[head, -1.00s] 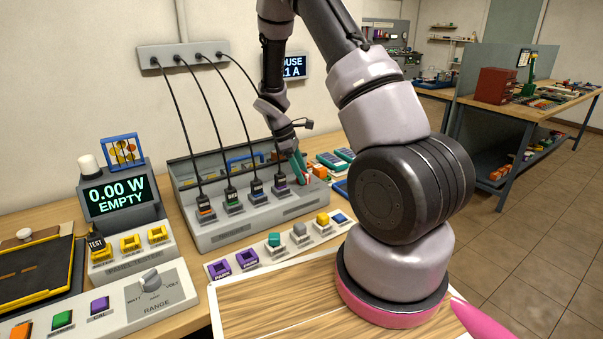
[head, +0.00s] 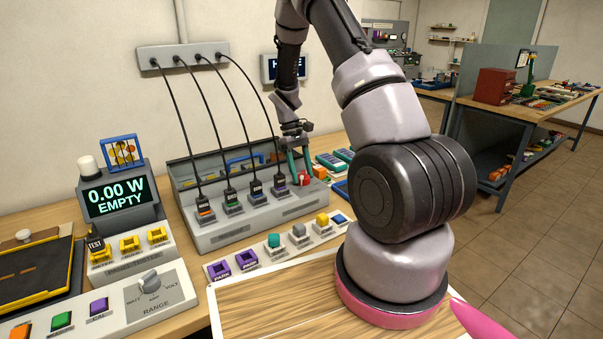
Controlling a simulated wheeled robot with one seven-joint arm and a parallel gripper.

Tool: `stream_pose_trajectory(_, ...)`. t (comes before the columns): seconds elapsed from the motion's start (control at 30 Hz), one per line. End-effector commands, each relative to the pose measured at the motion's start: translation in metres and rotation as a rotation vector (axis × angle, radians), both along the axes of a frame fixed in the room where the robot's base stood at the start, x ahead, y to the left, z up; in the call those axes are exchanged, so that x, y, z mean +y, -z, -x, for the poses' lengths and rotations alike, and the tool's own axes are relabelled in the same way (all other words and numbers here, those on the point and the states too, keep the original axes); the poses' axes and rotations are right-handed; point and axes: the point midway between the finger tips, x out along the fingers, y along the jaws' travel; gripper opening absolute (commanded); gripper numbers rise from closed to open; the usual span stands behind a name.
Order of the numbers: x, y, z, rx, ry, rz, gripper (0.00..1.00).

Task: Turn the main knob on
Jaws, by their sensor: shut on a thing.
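The red knob (head: 304,178), which I take to be the main knob, sits at the right end of the grey charging panel (head: 222,238) in the head view. My gripper (head: 300,172) points down over it with its green fingers shut on the knob. The fingers hide part of the knob, so its exact angle and any on/off marks cannot be read. A wall display (head: 269,70) behind is mostly hidden by my arm.
Several black cables run from a wall socket strip (head: 183,54) to plugs in the panel, left of my gripper. The tester display (head: 119,197) reads 0.00 W EMPTY. Coloured buttons and purple park slots (head: 219,269) lie in front. My arm covers the right side.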

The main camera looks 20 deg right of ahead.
Motion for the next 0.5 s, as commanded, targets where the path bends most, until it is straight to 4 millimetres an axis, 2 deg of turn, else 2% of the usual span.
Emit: stream_pose_trajectory(0.5,0.0001,0.0003,-0.0003,-0.001,0.056,-0.001,0.02)
